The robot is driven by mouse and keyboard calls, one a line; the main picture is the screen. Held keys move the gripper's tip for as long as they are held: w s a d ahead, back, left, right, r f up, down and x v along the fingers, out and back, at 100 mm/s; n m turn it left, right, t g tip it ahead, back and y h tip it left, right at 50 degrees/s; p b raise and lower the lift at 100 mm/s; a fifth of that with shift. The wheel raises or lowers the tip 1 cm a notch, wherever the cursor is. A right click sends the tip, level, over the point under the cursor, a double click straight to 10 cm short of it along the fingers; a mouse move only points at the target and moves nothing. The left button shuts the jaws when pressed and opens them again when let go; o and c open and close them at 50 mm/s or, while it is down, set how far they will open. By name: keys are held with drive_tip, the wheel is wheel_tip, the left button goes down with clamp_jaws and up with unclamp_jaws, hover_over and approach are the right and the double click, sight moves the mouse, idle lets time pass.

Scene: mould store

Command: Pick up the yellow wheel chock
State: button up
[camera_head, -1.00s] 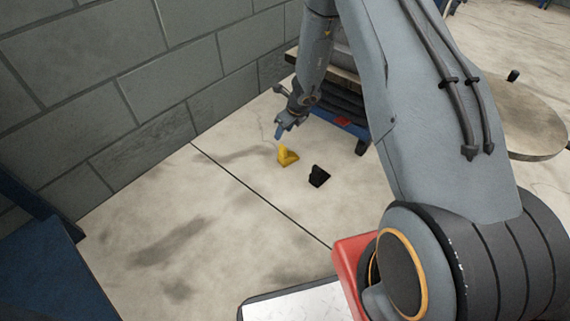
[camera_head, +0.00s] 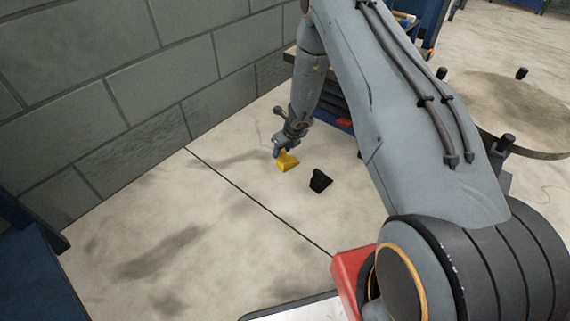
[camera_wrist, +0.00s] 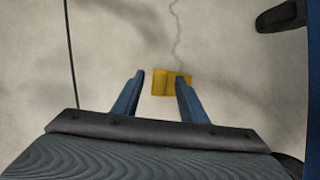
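The yellow wheel chock (camera_head: 288,162) lies on the concrete floor near the block wall. In the wrist view the chock (camera_wrist: 166,88) shows between and beyond my fingers, nearer the right finger, whose tip overlaps its right part. My gripper (camera_head: 277,153) is over the chock in the head view, its blue fingertips at the chock's upper left end. In the wrist view my gripper (camera_wrist: 160,76) is open, with a gap between the left finger and the chock. I cannot tell whether the right finger touches it.
A black wedge-shaped block (camera_head: 320,181) lies on the floor just right of the chock. A block wall (camera_head: 140,80) stands behind on the left. A blue-framed cart (camera_head: 340,125) stands close to the right of my gripper.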

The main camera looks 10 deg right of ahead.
drive_tip(key=shift+w+a+f, duration=0.1)
drive_tip(key=shift+w+f, duration=0.1)
drive_tip(key=shift+f, duration=0.35)
drive_tip(key=shift+c, duration=0.3)
clamp_jaws()
drive_tip(key=shift+r, duration=0.1)
